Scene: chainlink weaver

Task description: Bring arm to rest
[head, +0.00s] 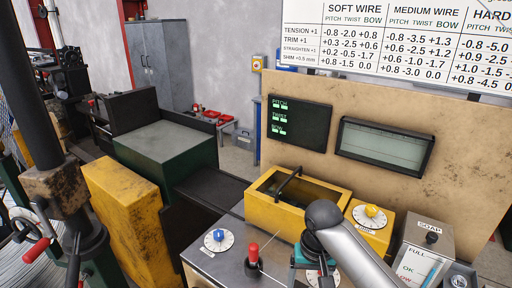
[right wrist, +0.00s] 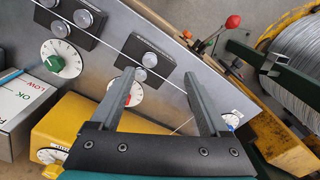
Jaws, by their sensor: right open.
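My right arm (head: 355,248) comes in from the lower right of the head view and reaches over the grey control panel (head: 205,258). My right gripper (right wrist: 165,90) is open and empty in the right wrist view, its two grey fingers apart above the panel. A white dial with a red knob (right wrist: 133,92) lies behind the left finger in that view. In the head view the gripper's fingers are hidden behind the arm's dark joint. My left gripper is not in view.
Near the right arm stand a yellow tray (head: 262,207), a blue-knobbed dial (head: 218,237), a red-topped lever (head: 253,250), a yellow-knobbed dial (head: 370,216) and a soap box (head: 425,245). A wire spool (right wrist: 297,62) shows in the right wrist view.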

